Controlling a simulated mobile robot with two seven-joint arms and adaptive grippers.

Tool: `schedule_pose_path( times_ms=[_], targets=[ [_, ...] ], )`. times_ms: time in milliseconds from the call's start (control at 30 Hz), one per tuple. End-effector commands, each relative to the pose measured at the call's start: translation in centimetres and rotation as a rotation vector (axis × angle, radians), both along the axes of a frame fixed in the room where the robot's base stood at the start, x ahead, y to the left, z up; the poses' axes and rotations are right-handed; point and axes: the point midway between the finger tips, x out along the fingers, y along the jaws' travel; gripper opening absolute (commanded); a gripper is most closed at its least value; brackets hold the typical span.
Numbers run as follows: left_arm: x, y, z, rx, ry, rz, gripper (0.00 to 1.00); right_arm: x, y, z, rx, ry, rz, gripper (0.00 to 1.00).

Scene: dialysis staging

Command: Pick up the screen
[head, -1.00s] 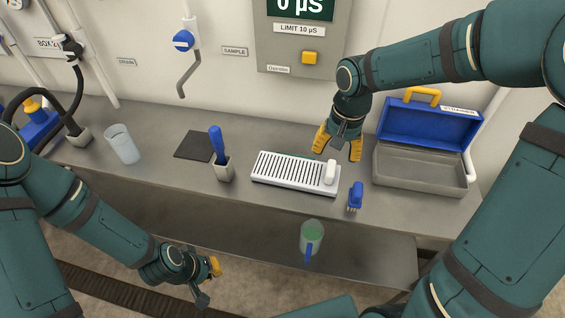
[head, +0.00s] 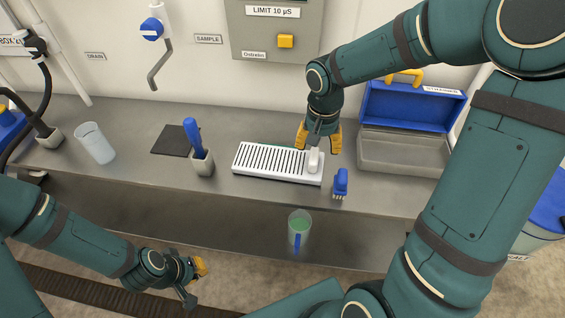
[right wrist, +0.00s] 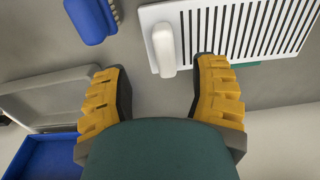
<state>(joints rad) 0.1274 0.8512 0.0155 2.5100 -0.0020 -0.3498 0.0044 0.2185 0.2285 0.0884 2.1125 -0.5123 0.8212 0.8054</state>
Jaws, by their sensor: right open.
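No part is plainly marked as the screen. A white slotted rack (head: 240,164) lies on the counter, with a white rounded block (head: 313,160) upright at its right end. A thin green edge (right wrist: 252,63) shows along the rack's side in the right wrist view. My right gripper (head: 318,148) is open and empty, just behind and above the rack's right end. In the right wrist view the block (right wrist: 164,48) shows beyond the gap between the fingertips (right wrist: 160,66); contact cannot be told. My left gripper (head: 194,279) hangs low in front of the counter, its opening unclear.
A blue brush (head: 340,182) lies right of the rack, and an open blue-lidded case (head: 400,152) stands behind it. A holder with a blue-handled tool (head: 202,162), a dark mat (head: 171,141) and a clear cup (head: 96,144) are left.

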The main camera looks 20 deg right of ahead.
Motion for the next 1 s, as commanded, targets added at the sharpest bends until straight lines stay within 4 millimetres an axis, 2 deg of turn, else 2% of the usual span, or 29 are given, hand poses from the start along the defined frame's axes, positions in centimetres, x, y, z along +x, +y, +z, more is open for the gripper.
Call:
schedule_pose_path(
  times_ms=[400,667,800,833,1000],
  targets=[
    [0.3,0.0,-1.5,0.001,-0.007,0.002,0.00,0.6,0.2,-5.0,0.001,0.002,0.000,0.60],
    [0.3,0.0,-1.4,0.001,-0.007,0.002,0.00,0.7,0.2,-5.0,0.001,0.001,0.000,0.58],
    [0.3,0.0,-1.4,0.001,-0.007,0.002,0.00,0.7,0.2,-5.0,0.000,0.000,0.000,0.09],
    [0.3,0.0,-1.4,0.001,-0.007,0.002,0.00,0.7,0.2,-5.0,0.000,0.000,0.000,0.00],
    [0.3,0.0,-1.4,0.001,-0.007,0.002,0.00,0.7,0.3,-5.0,0.000,0.000,0.000,0.00]
  ],
)
